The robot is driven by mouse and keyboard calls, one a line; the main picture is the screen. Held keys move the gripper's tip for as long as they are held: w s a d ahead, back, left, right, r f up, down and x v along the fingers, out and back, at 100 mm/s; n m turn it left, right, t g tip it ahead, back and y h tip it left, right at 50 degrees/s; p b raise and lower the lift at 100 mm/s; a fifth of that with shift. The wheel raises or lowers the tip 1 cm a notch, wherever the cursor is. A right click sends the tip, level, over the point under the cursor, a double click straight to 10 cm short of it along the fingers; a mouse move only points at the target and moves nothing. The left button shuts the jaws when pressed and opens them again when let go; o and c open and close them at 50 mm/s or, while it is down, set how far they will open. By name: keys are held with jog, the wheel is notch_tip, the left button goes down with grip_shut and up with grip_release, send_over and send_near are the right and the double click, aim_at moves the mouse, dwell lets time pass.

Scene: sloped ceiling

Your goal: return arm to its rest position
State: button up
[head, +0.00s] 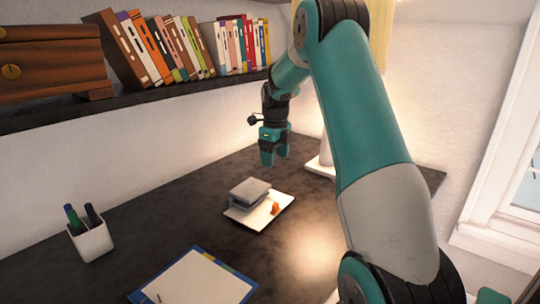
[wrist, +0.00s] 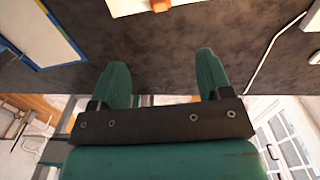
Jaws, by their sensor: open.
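My arm arches over the right half of the head view. My gripper (head: 274,158) hangs above the dark desk (head: 150,221), beyond the white tray, with its fingers pointing down. In the wrist view my gripper (wrist: 160,80) shows two teal fingers apart, with nothing between them. The fingers touch nothing that I can see.
A white tray (head: 242,219) holds a grey stacked object (head: 250,191) and a small orange item (head: 275,208). A pen cup (head: 91,240), a clipboard (head: 197,280) and a white lamp base (head: 320,166) stand on the desk. A book-filled shelf (head: 130,92) runs above.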

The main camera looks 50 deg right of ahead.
jog(key=s+a+r+n+y, duration=0.1)
jog(key=s+a+r+n, duration=0.1)
jog(key=a+n, duration=0.6)
jog(key=s+a+r+n+t, duration=0.1)
jog(key=s+a+r+n, duration=0.15)
jog(key=a+n, duration=0.55)
jog(key=s+a+r+n+y, duration=0.1)
jog(key=s+a+r+n, duration=0.15)
jog(key=a+n, duration=0.6)
jog(key=s+a+n+g+y, duration=0.1)
jog(key=s+a+n+y, duration=0.1)
jog(key=s+a+n, duration=1.4)
jog(key=shift+s+a+r+n, duration=0.25)
jog(key=shift+s+n, duration=0.3)
jog(key=shift+s, duration=0.7)
